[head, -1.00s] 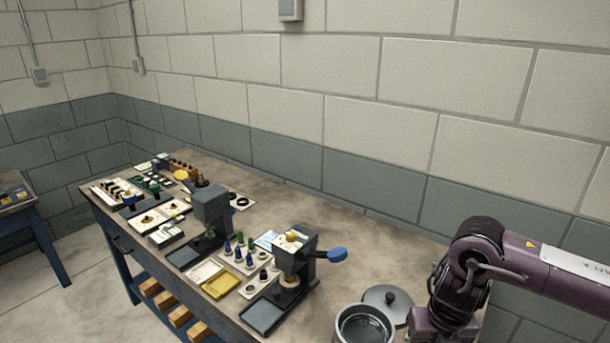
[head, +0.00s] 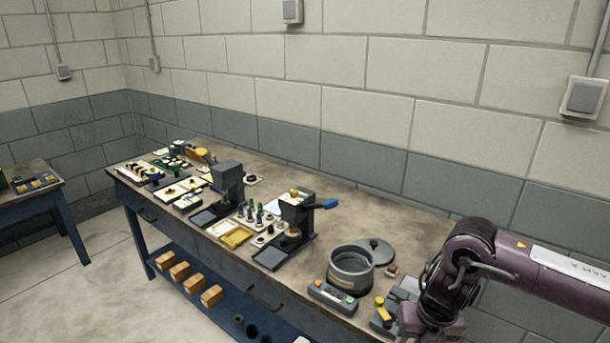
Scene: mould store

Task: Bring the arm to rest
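My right arm comes in from the right edge of the head view, purple and bent at a dark joint. Its lower end drops out of view at the bottom right, over the near end of the workbench (head: 410,235). My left arm and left gripper are not in view.
On the bench stand a grey pot (head: 350,270), a round lid (head: 376,251), a small device with buttons (head: 332,297) and two dark presses (head: 297,222) (head: 228,182). A yellow tray (head: 236,238) lies between. Wooden blocks (head: 211,296) sit on the lower shelf.

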